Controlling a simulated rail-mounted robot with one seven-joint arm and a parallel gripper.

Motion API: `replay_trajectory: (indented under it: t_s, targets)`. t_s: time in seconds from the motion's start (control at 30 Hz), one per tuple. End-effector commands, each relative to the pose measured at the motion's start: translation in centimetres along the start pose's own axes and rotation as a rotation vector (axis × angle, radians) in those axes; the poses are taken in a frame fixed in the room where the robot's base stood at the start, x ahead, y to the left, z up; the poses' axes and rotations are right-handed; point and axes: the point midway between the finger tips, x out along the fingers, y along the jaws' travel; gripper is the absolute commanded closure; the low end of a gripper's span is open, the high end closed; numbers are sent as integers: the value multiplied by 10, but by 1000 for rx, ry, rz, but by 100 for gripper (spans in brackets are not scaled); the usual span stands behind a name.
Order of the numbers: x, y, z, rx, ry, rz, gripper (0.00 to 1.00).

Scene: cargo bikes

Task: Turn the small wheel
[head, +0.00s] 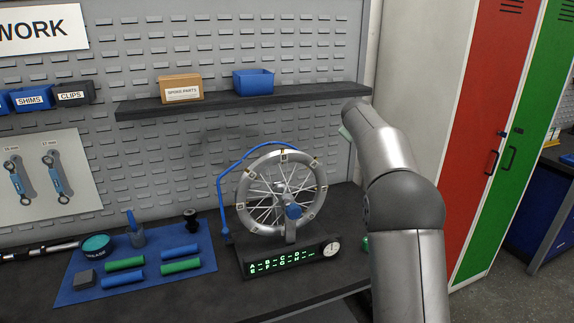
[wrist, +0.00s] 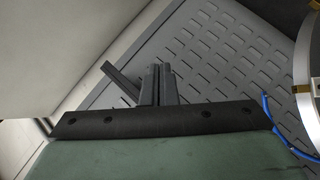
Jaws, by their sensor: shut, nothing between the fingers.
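The small spoked wheel (head: 245,200) stands upright in a stand on the bench, with a blue hub. Pale tags sit around its silver rim. The stand's black base (head: 265,262) has a green lit display and a round dial. A blue curved arm (head: 222,180) runs over the wheel's left side. In the wrist view a part of the wheel's rim (wrist: 305,75) shows at the right edge. My gripper (wrist: 160,72) is shut and empty, apart from the wheel and to the left of it in that view. In the head view my gripper is hidden behind my arm.
A blue mat (head: 195,258) with green and blue grips lies left of the stand. A dark shelf (head: 225,104) with a cardboard box (head: 181,87) and a blue bin (head: 254,82) hangs above the wheel. Red (head: 490,100) and green lockers stand at right.

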Motion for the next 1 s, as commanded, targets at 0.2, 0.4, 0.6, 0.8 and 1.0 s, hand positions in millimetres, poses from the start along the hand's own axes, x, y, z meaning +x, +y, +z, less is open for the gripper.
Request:
replay_trajectory:
  t_s: [0.2, 0.4, 0.6, 0.8, 1.0]
  targets:
    - [-47, -68, -26, -442, 476, 128, 100]
    - [-124, -163, -39, -719, 890, 121, 100]
    - [-165, -205, -38, -806, 1073, 97, 100]
    - [-158, -212, -57, -808, 1085, 93, 100]
    - [-136, -224, -92, -807, 1084, 93, 100]
